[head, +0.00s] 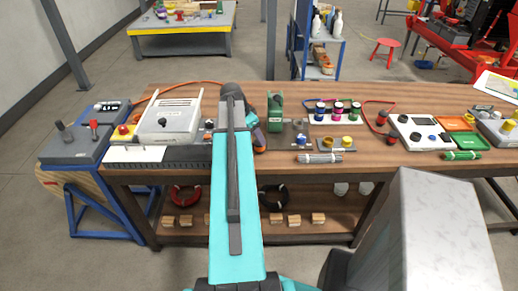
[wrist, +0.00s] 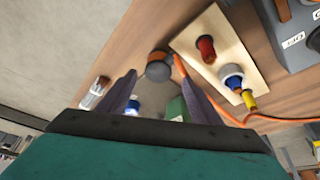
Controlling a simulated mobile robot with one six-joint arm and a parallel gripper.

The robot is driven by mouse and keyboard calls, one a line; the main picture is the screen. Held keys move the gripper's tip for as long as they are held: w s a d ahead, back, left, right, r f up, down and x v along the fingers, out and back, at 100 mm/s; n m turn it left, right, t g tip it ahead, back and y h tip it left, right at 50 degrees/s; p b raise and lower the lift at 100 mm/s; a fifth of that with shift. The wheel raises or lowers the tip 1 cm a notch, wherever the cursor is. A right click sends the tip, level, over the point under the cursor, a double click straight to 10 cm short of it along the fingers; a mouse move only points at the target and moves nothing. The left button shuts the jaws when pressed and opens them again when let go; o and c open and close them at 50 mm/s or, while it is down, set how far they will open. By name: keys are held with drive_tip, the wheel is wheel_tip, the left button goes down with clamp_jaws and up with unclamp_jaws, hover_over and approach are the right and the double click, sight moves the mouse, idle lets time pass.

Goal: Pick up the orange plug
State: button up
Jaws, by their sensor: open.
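In the wrist view, a round part with a dark grey face and an orange rim (wrist: 158,67) sits at the bench edge, between my fingertips in the picture. It looks like the orange plug, but I cannot be sure. My gripper (wrist: 157,69) is open, with its fingers to either side of this part in the picture and nothing visibly held. I cannot tell the remaining distance. In the head view, my arm reaches over the bench and hides the fingers and that part. An orange cable (wrist: 245,120) runs close by the part.
A pale board (wrist: 220,50) with red, blue and yellow parts lies beside it in the wrist view. In the head view, a pale box (head: 168,118) stands left of my arm and a green object (head: 275,108) right. The wooden bench (head: 390,185) carries several other parts.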

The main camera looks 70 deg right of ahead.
sight(257, 147)
drive_tip(key=shift+p+x, duration=0.9)
drive_tip(key=shift+x, duration=0.5)
drive_tip(key=shift+p+x, duration=0.3)
drive_tip(key=shift+x, duration=0.9)
drive_tip(key=shift+a, duration=0.15)
drive_tip(key=shift+c, duration=0.3)
drive_tip(key=c, duration=1.2)
drive_tip(key=shift+r, duration=0.1)
